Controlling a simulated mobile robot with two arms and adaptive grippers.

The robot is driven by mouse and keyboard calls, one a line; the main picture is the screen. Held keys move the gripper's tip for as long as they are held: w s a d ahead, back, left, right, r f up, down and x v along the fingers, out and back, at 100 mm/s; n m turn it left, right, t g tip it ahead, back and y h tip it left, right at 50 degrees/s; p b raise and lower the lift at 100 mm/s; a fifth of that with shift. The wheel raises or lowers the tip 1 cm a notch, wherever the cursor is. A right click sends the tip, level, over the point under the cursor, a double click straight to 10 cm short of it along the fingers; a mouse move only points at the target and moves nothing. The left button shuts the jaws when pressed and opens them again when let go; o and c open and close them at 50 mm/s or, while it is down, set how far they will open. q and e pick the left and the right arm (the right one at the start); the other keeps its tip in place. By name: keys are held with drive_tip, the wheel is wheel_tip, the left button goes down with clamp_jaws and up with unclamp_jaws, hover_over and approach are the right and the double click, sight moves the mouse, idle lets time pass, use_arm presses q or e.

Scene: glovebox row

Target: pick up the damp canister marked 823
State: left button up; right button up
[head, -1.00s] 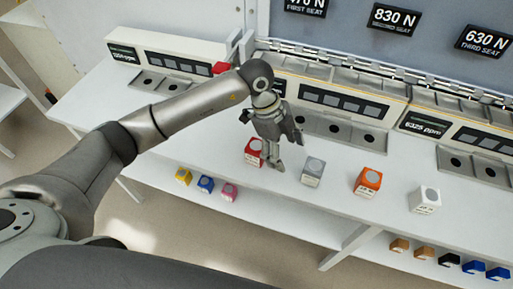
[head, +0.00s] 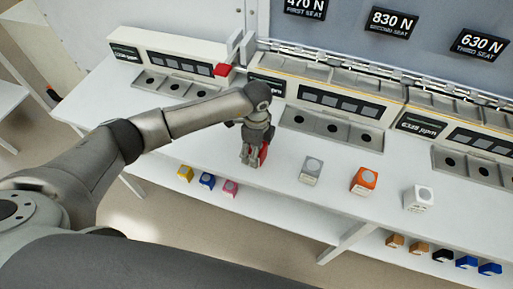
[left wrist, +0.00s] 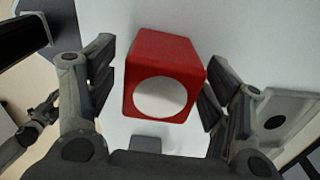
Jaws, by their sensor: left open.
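A red block-shaped canister (head: 263,154) with a pale round top stands on the white bench. In the head view my left gripper (head: 251,158) is in front of it and hides most of it. In the left wrist view the red canister (left wrist: 160,62) sits between the two spread fingers of my left gripper (left wrist: 160,70), with a gap on each side. A grey canister (head: 311,171), an orange canister (head: 366,181) and a white canister (head: 418,198) stand in a row to the right. No number 823 is readable on any of them.
Behind are grey trays with round holes (head: 332,128) and a device with a red part (head: 223,70). Small coloured blocks, such as the pink one (head: 231,188), sit on a lower shelf. Bare bench lies between the canisters and trays.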

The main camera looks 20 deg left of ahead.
use_arm(q)
drive_tip(key=shift+f, duration=1.1)
drive_tip(key=c, duration=1.1)
drive_tip(key=shift+c, duration=0.2)
drive_tip(key=shift+r, duration=0.15)
